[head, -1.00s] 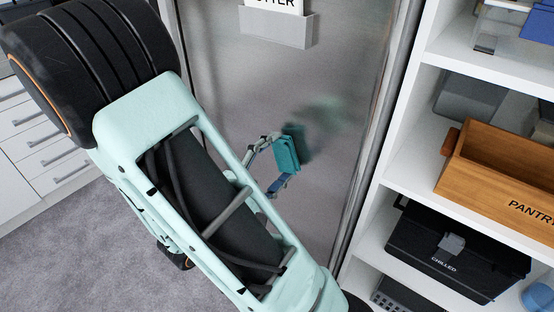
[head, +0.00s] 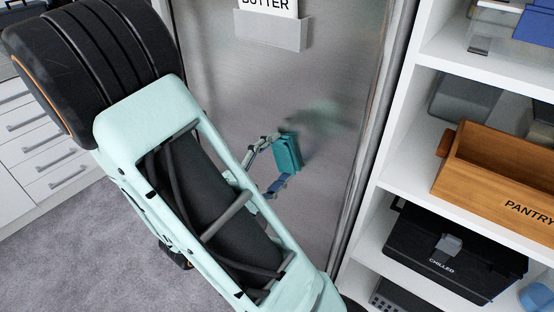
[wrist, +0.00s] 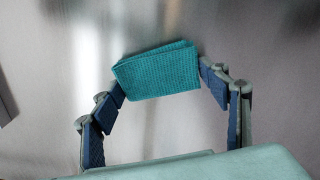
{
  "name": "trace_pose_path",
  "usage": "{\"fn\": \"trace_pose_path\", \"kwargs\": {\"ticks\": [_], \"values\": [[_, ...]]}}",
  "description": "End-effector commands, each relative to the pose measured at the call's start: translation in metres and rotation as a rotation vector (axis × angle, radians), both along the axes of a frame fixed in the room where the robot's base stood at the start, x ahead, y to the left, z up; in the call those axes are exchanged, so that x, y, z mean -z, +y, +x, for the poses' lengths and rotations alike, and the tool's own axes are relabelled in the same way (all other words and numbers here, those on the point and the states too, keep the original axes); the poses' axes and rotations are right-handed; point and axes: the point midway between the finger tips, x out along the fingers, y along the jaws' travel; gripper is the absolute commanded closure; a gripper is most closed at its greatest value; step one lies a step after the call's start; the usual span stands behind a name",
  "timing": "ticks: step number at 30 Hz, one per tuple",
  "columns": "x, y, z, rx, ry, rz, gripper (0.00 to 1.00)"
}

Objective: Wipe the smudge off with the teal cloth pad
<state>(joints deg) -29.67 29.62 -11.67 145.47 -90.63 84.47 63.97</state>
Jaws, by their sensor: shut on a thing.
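The teal cloth pad (head: 289,154) is in my gripper (head: 278,163), in front of the grey metal fridge door (head: 225,90). In the wrist view the ribbed pad (wrist: 158,72) sits between the two fingertips, tilted a little, with the door behind it. My gripper (wrist: 162,82) is shut on it. I cannot tell whether the pad touches the door. A blurred greenish-dark patch (head: 325,118) shows on the door up and right of the pad. It looks like a reflection, and I cannot make out a clear smudge.
A grey bin (head: 270,30) with a BUTTER card hangs higher on the door. White shelves at the right hold a wooden PANTRY box (head: 480,185) and a black CHILLED box (head: 440,262). White drawers (head: 45,150) stand at the left. My arm covers much of the left and centre.

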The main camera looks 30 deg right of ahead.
Motion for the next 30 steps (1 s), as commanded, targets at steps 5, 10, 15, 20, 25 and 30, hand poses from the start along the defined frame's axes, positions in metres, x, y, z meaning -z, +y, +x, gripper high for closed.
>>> {"fn": "trace_pose_path", "kwargs": {"ticks": [5, 10, 15, 20, 25, 30], "values": [[0.000, -0.002, 0.000, 0.001, -0.001, -0.001, 0.51], [-0.001, -0.002, 0.000, 0.002, -0.001, -0.002, 0.51], [-0.004, -0.002, -0.003, 0.001, 0.002, -0.003, 0.51], [-0.004, -0.002, -0.008, 0.002, 0.003, -0.003, 0.51], [-0.002, -0.003, -0.011, 0.001, 0.001, -0.002, 0.51], [0.000, -0.003, -0.012, 0.001, 0.000, -0.001, 0.51]]}}
